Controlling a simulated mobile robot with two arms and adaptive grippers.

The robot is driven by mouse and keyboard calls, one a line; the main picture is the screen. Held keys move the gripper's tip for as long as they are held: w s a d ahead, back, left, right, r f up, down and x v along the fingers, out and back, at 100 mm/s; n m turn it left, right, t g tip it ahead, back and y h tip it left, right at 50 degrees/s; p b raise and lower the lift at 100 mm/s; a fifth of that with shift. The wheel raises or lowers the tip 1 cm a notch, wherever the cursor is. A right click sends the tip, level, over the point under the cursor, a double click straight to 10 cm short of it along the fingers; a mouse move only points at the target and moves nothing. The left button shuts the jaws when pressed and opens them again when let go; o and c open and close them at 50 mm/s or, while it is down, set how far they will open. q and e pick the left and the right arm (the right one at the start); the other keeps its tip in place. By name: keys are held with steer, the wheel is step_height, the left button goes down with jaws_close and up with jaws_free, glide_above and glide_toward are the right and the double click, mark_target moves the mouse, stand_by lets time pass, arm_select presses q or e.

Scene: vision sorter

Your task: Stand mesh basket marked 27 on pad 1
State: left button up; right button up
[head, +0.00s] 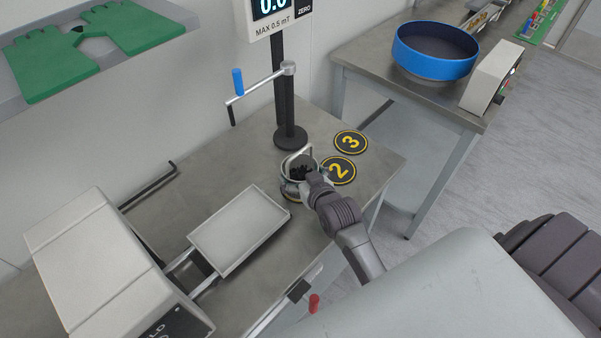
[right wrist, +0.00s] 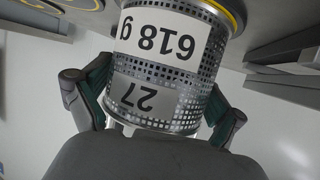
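The mesh basket marked 27 (right wrist: 160,85) is a metal can-shaped basket with a 618 g label, shown upside down in the right wrist view. In the head view the basket (head: 290,188) stands upright near the table's right part, with dark contents and a raised handle. My right gripper (head: 306,184) has its fingers on both sides of the basket; in the right wrist view the gripper (right wrist: 160,98) appears to touch both sides. A yellow-ringed dark pad (right wrist: 237,10) shows at the basket's base; its number is hidden. I cannot tell whether the basket rests on it. My left gripper is out of view.
Pads 2 (head: 341,171) and 3 (head: 351,142) lie behind and right of the basket. A black post (head: 285,95) with a display and blue-handled crank stands behind. A grey tray (head: 240,230) is to the left. A blue round pan (head: 436,50) sits on another table.

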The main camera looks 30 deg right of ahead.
steer(key=shift+r, duration=0.1)
steer(key=shift+s+r, duration=0.1)
steer(key=shift+s, duration=0.1)
steer(key=v, duration=1.1)
steer(key=shift+s+r+b, duration=0.15)
steer(key=shift+s+b, duration=0.15)
